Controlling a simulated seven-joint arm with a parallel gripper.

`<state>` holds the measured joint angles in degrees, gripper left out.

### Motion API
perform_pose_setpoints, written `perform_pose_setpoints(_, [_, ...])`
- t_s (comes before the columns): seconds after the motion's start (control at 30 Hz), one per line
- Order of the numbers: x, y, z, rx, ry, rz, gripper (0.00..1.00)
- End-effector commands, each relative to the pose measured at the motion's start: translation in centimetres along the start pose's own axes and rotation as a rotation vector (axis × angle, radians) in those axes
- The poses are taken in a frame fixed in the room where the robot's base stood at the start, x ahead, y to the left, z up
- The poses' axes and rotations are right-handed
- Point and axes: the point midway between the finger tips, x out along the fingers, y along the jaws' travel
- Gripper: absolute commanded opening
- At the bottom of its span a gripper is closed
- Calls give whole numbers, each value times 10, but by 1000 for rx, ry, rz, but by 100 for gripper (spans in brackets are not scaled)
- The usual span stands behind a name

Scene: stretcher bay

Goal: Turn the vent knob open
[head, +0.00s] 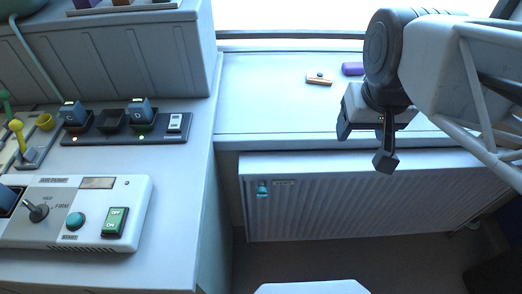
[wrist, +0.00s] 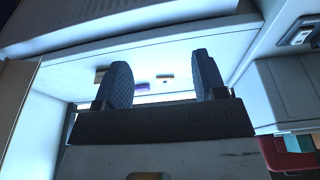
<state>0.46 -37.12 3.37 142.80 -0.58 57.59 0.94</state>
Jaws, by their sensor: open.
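A small teal knob (head: 262,188) sits at the upper left of a ribbed white radiator-like panel (head: 350,200) in the head view. A small label beside it is too small to read; I take it to be the vent knob. My gripper (head: 365,147) is above the panel's upper edge, well to the right of the knob and apart from it. In the wrist view its two fingers (wrist: 163,82) stand wide apart with nothing held between them. The knob cannot be made out in the wrist view.
An air pump box (head: 75,212) with a dial, teal button and green switch stands on the left counter. Behind it is a dark strip (head: 125,127) with chargers. An orange-brown block (head: 319,79) and a purple item (head: 352,69) lie on the window ledge (head: 270,100).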

Motion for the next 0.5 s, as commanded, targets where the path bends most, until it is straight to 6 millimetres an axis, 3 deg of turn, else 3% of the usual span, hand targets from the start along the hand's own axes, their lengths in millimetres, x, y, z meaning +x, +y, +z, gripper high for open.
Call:
perform_pose_setpoints(0.17, [-19, 0, -5, -3, 1, -1, 64])
perform_pose_setpoints(0.5, [-10, -18, -15, -116, 75, -47, 64])
